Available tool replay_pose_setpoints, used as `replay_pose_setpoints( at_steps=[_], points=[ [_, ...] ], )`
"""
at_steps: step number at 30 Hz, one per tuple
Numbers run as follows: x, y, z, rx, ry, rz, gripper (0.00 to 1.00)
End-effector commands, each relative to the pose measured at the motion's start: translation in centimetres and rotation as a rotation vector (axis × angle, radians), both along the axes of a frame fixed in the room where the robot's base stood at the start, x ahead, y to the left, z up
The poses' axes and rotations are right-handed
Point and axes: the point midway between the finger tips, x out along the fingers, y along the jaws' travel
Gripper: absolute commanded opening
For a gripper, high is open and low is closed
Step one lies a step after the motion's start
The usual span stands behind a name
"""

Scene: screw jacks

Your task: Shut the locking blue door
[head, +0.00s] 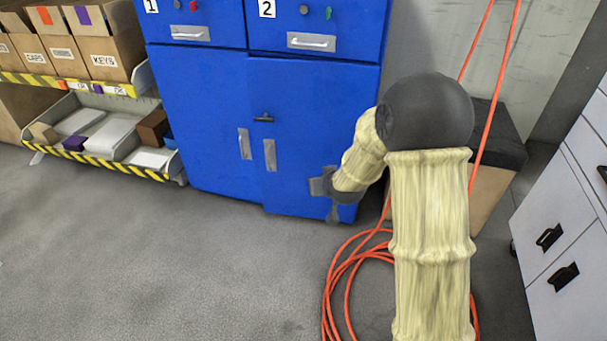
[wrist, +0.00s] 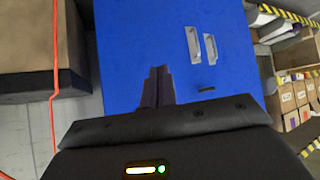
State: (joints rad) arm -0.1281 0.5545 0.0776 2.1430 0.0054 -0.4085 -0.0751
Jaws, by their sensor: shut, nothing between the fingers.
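The blue cabinet has two lower doors side by side. The right door (head: 310,120) has a dark horizontal lock handle (head: 263,117) and a grey pull (head: 270,155). The left door (head: 200,110) has its own pull (head: 244,144). The right door's lower edge sits slightly lower in the picture than the left's, so it seems to stand a little proud. My gripper (head: 318,187) is at the lower right part of the right door. In the wrist view my gripper (wrist: 158,73) is shut and empty, its fingers pointing at the blue face; contact cannot be told.
Drawers (head: 315,25) sit above the doors. An orange hose (head: 345,265) hangs and coils on the floor by my arm. A bin rack (head: 100,140) stands left, a white drawer unit (head: 560,230) right. The floor at front left is clear.

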Motion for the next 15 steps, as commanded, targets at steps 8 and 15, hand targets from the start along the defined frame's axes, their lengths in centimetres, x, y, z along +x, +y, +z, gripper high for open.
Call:
replay_pose_setpoints(
  at_steps=[8, 15],
  points=[
    [-9.7, -5.8, 5.3, -0.046, 0.255, -0.095, 0.0],
    [-19.7, -9.4, 8.5, -0.062, 0.48, -0.183, 0.0]
  ],
)
